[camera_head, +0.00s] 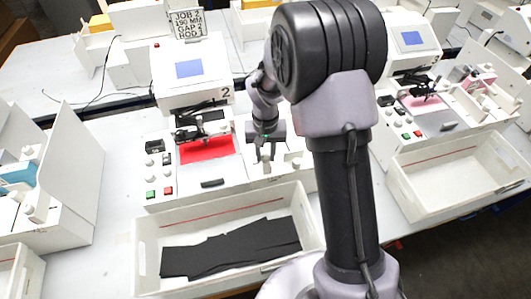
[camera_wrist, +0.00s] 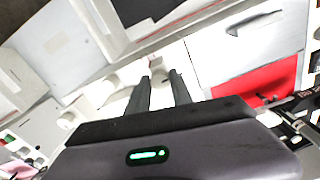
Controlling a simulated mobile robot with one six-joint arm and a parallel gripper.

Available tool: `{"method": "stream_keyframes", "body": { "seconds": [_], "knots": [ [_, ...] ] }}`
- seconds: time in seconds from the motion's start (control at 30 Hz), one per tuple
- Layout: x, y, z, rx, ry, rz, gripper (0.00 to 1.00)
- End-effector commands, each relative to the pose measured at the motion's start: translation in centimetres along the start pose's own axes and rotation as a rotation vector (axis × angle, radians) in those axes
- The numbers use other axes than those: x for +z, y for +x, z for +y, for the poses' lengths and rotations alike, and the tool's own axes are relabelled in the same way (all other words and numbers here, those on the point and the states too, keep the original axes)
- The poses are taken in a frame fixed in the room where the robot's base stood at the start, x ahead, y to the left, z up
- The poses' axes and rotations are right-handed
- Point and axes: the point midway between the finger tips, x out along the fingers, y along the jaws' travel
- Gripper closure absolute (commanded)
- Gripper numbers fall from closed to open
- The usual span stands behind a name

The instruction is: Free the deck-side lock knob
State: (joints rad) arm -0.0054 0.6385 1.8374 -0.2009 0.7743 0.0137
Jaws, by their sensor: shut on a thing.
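The pen plotter marked 2 (camera_head: 192,88) stands left of my arm in the head view, with a red sheet (camera_head: 207,151) on its deck. My gripper (camera_head: 266,158) points down to the right of the sheet. Its two dark fingers (camera_wrist: 159,82) are shut on a white knob (camera_head: 267,168), the one nearer the deck; the fingers partly hide it. Another white knob (camera_head: 296,163) stands to its right. In the wrist view the red sheet (camera_wrist: 262,83) lies right of the fingers. The held knob's turn angle cannot be told.
A white bin (camera_head: 146,231) with black strips (camera_head: 230,250) stands in front of the plotter. Green (camera_head: 151,194) and red (camera_head: 168,191) buttons and several knobs are left of the deck. A carriage (camera_head: 203,127) sits over the sheet. Similar stations stand on both sides.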

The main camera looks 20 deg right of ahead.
Motion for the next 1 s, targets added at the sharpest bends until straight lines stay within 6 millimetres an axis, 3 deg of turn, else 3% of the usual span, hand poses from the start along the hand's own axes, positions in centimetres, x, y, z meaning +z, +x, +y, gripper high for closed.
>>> {"method": "stream_keyframes", "body": {
  "seconds": [0.03,0.07,0.17,0.47,0.57,1.0],
  "knots": [
    [-0.1,-0.1,0.0,0.0,-0.001,0.003,1.0],
    [-0.1,-0.1,0.0,0.0,-0.001,0.003,0.7],
    [-0.1,-0.1,0.0,0.0,-0.001,0.003,0.52],
    [0.0,-0.1,0.0,0.0,0.0,0.001,0.52],
    [-0.1,-1.1,0.0,0.0,0.001,0.002,0.52],
    [-0.1,-12.9,0.0,-0.001,-0.001,0.006,0.52]
  ]
}}
